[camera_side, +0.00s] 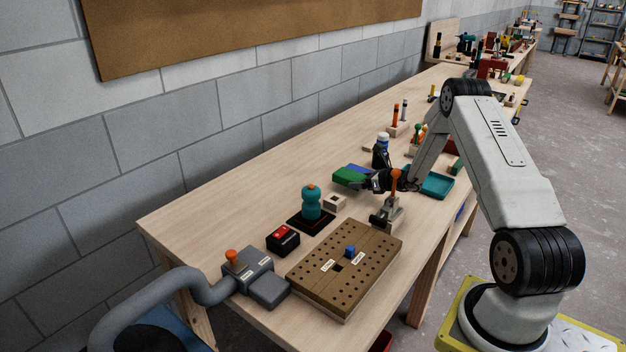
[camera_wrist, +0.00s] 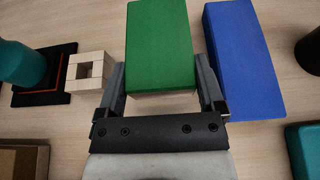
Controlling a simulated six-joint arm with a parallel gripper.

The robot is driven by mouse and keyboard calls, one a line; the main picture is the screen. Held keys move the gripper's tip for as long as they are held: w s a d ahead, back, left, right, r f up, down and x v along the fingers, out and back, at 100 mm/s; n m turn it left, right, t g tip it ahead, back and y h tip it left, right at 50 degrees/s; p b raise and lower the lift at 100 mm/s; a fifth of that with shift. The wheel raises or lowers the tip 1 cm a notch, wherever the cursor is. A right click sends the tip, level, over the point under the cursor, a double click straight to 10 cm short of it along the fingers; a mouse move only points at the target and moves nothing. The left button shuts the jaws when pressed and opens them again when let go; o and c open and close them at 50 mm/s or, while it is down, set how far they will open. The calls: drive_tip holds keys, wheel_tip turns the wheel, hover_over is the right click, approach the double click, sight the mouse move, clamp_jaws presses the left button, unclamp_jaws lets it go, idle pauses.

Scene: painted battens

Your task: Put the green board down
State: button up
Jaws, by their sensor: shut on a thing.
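The green board (camera_wrist: 160,45) is a flat painted block between the two fingers of my gripper (camera_wrist: 161,88) in the wrist view. My gripper is shut on it, with a finger along each long side. In the side view the green board (camera_side: 347,177) sticks out to the left of my gripper (camera_side: 368,182), low over the bench. I cannot tell whether it touches the bench top. A blue board (camera_wrist: 242,60) lies just to its right in the wrist view, close beside my right finger; part of it (camera_side: 358,168) shows behind the green board in the side view.
A pale wooden block with a square hole (camera_wrist: 90,70) stands left of my gripper. A teal knobbed form (camera_side: 311,204) stands on a dark base. A teal tray (camera_side: 437,185) lies to the right. A drilled board (camera_side: 345,265) is in front. Bare bench (camera_side: 270,165) lies toward the wall.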

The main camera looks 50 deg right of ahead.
sight(360, 196)
drive_tip(key=shift+f, duration=1.1)
drive_tip(key=shift+f, duration=0.6)
drive_tip(key=o, duration=1)
drive_tip(key=shift+s, duration=0.1)
drive_tip(key=shift+v, duration=3.85)
drive_tip(key=shift+r, duration=0.15)
